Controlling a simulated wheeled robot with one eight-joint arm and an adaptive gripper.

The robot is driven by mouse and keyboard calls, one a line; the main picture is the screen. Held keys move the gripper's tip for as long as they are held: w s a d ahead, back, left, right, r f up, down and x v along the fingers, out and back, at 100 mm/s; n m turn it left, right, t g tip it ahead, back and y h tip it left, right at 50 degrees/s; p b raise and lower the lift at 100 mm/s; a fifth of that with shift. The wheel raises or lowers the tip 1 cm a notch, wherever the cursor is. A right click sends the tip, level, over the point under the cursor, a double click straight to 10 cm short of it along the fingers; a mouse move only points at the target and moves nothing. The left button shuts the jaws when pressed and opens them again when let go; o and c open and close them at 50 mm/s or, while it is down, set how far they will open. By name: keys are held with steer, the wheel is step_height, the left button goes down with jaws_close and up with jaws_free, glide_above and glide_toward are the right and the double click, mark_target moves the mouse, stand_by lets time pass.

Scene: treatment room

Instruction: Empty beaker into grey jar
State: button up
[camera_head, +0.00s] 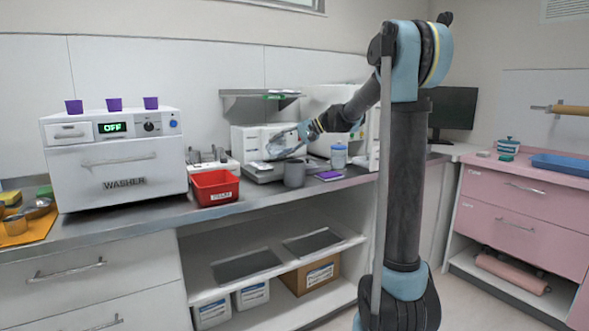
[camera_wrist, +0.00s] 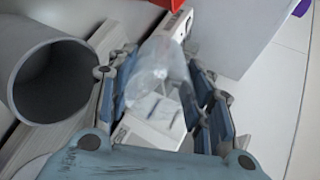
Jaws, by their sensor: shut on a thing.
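My gripper (camera_head: 283,143) is above the counter in the head view, just above and slightly left of the grey jar (camera_head: 294,174). The jar is a plain grey cylinder standing upright on the counter. In the wrist view my gripper (camera_wrist: 163,85) is shut on a clear, see-through beaker (camera_wrist: 163,65) between its blue-grey fingers. The jar's open, dark mouth (camera_wrist: 50,82) shows at the left, beside the left finger and apart from the beaker. I cannot tell whether the beaker holds anything, nor its exact tilt.
A red bin (camera_head: 214,188) stands left of the jar, and a white washer (camera_head: 115,160) farther left. A white, blue-lidded container (camera_head: 338,156) and a purple item (camera_head: 329,175) are to the right. A shelf (camera_head: 258,97) hangs above.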

steer(key=shift+d+r+y+p, duration=0.15)
steer(key=shift+r+y+p, duration=0.15)
steer(key=shift+y, duration=0.6)
steer(key=shift+w+d+f+y+p, duration=0.15)
steer(key=shift+f+y+p, duration=0.25)
steer(key=shift+y, duration=0.2)
steer(key=shift+f, duration=0.2)
stand_by(0.3)
steer(key=shift+s+d+r+m+y+p, duration=0.15)
steer(key=shift+y+p, duration=0.15)
steer(key=shift+y, duration=0.3)
steer(key=shift+s+m+y+p, duration=0.15)
steer(key=shift+y+p, duration=0.15)
steer(key=shift+y, duration=0.3)
steer(key=shift+w+d+y, duration=0.1)
steer(key=shift+d+y, duration=0.05)
steer(key=shift+y, duration=0.35)
steer(key=shift+r, duration=0.15)
steer(key=shift+d+y, duration=0.1)
steer(key=shift+y, duration=0.2)
